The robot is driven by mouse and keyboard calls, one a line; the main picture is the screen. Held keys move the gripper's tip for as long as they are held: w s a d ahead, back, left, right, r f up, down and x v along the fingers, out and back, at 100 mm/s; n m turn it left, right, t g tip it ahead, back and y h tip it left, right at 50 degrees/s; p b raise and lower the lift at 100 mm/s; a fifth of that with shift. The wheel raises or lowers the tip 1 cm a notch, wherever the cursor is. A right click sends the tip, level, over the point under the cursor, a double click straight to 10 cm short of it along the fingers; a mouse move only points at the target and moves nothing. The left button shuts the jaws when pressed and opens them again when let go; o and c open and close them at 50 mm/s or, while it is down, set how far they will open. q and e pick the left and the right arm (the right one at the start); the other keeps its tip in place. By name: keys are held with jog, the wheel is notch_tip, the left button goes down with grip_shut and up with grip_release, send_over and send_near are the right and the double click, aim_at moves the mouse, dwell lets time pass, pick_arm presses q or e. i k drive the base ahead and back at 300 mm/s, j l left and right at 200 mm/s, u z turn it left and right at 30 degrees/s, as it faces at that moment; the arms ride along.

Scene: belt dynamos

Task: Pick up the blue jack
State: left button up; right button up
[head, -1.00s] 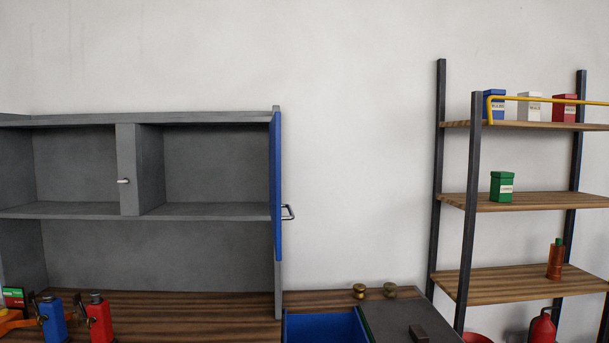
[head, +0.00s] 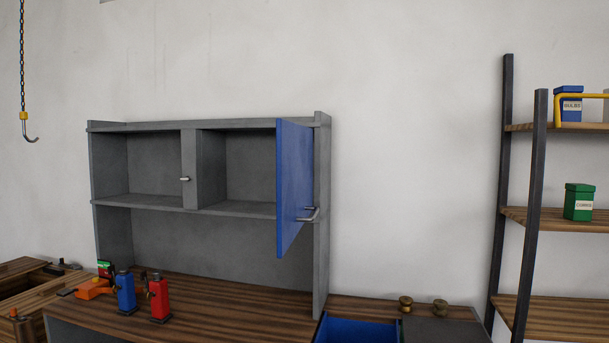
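The blue jack (head: 125,292) stands upright on the wooden workbench top at the lower left of the head view. A red jack (head: 159,298) stands just to its right, with a small gap between them. An orange tool (head: 92,289) lies behind and to the left of the blue jack. Neither of my grippers shows in the head view.
A grey cabinet (head: 190,125) with an open blue door (head: 292,190) rises behind the bench. An open blue drawer (head: 355,329) is at the bottom. A shelf rack (head: 505,200) stands right. A hook (head: 30,130) hangs at upper left. Bench right of the jacks is clear.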

aim_at(127, 303)
jog(key=i+j, duration=0.15)
jog(key=j, duration=0.2)
jog(key=i+j+z, duration=0.1)
jog(key=j, duration=0.25)
jog(key=i+j, duration=0.2)
jog(key=j, duration=0.2)
jog(key=i+j, duration=0.15)
jog(key=j, duration=0.2)
jog(key=i+j+z, duration=0.1)
jog(key=j, duration=0.3)
jog(key=i+j, duration=0.15)
jog(key=j, duration=0.2)
jog(key=z, duration=0.05)
